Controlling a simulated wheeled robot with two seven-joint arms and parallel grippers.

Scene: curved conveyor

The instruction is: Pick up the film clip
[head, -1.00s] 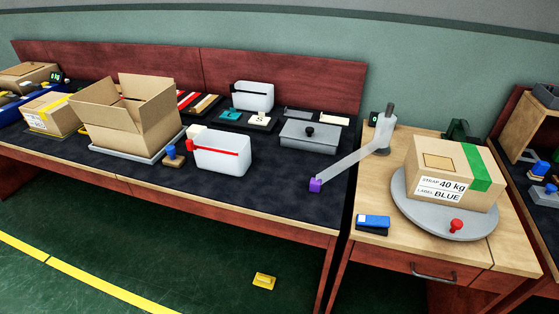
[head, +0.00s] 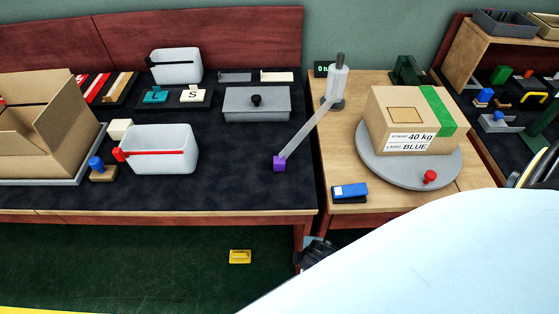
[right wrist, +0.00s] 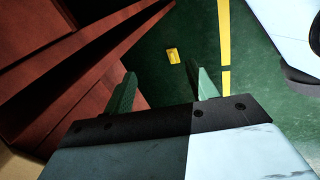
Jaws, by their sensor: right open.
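A small yellow clip (head: 240,256), which looks like the film clip, lies on the green floor in front of the dark-topped bench. It also shows in the right wrist view (right wrist: 172,55), beyond my fingertips and roughly between them. My right gripper (right wrist: 163,82) is open and empty, with its two green fingers apart. It is clear of the clip. In the head view my white right arm fills the lower right, with a dark part of it beside the bench leg. My left gripper is not in view.
The bench edge and leg (head: 301,244) stand close to my right arm; red-brown bench wood (right wrist: 85,70) fills the left of the right wrist view. A wooden table with a boxed turntable (head: 372,168) stands to the right. Floor around the clip is clear. A yellow line (right wrist: 224,40) crosses the floor.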

